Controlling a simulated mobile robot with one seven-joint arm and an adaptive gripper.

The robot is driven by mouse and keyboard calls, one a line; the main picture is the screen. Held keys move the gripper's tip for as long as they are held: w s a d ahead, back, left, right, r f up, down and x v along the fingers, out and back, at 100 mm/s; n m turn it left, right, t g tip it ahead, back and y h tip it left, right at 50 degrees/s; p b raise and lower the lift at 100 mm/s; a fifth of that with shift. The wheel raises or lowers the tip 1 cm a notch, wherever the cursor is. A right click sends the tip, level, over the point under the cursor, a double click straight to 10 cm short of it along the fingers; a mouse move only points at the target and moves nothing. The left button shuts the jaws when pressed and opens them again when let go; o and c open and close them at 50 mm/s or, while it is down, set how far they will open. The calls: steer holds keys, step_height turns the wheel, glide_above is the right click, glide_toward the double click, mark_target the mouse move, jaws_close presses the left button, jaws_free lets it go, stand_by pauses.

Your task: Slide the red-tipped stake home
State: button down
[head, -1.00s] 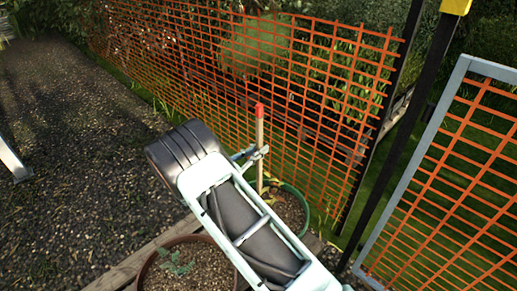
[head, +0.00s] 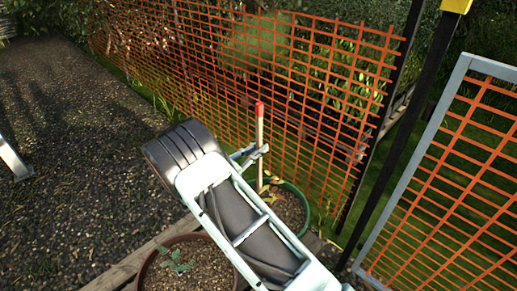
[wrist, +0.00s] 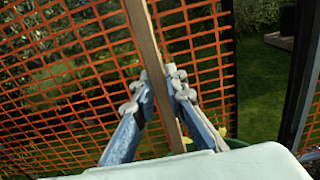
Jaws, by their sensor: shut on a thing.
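The red-tipped stake (head: 260,130) stands nearly upright, its red tip at the top, in the head view. Its lower part goes down toward the green-rimmed pot (head: 299,229); my arm and some leaves partly cover where it ends. My gripper (head: 258,153) is shut on the stake's shaft, below the red tip. In the wrist view the stake (wrist: 151,50) runs between the two fingers of my gripper (wrist: 158,88), with its red tip out of frame. I cannot tell whether the stake's foot is in the soil.
A brown pot (head: 146,262) with soil and a small plant stands at the front, partly behind my arm. An orange mesh fence (head: 330,110) runs close behind the stake. A grey-framed mesh panel (head: 405,170) and dark posts stand at right. Gravel lies open at left.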

mark_target(257, 167)
steer(key=shift+f, duration=0.1)
steer(key=shift+f+b, duration=0.65)
steer(key=shift+f, duration=0.15)
steer(key=shift+f+b, duration=1)
steer(key=shift+f, duration=0.65)
steer(key=shift+f+b, duration=1.05)
steer(key=shift+f, duration=0.45)
